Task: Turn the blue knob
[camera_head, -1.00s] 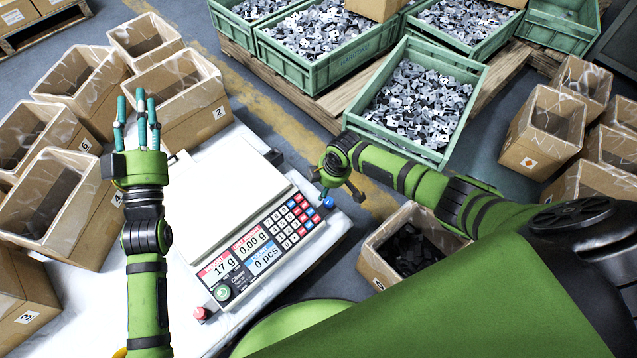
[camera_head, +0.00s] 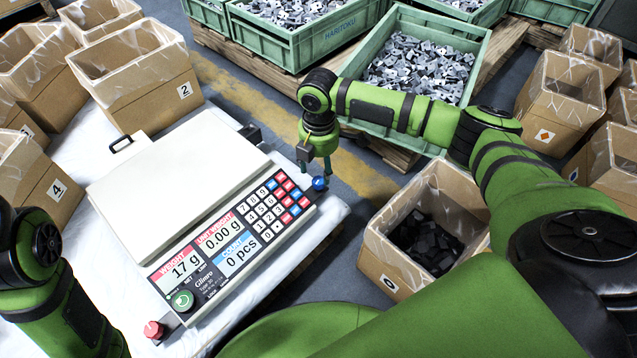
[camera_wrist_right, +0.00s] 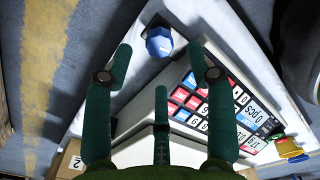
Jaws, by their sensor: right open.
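The blue knob (camera_head: 320,183) sits at the right corner of the white counting scale (camera_head: 180,190), beside its keypad. It also shows in the right wrist view (camera_wrist_right: 159,42), ahead of the fingers and between their lines. My right gripper (camera_head: 316,172) points down just behind and above the knob, its teal fingers apart. In the right wrist view the open right gripper (camera_wrist_right: 160,65) holds nothing, and I cannot tell whether a finger touches the knob. My left arm shows at the lower left in the head view, but its gripper is out of view.
A red knob (camera_head: 153,329) is at the scale's front left corner. An open carton (camera_head: 385,250) with dark parts stands right of the table. Numbered cartons (camera_head: 150,100) line the left and back. Green crates (camera_head: 350,100) of metal parts stand behind.

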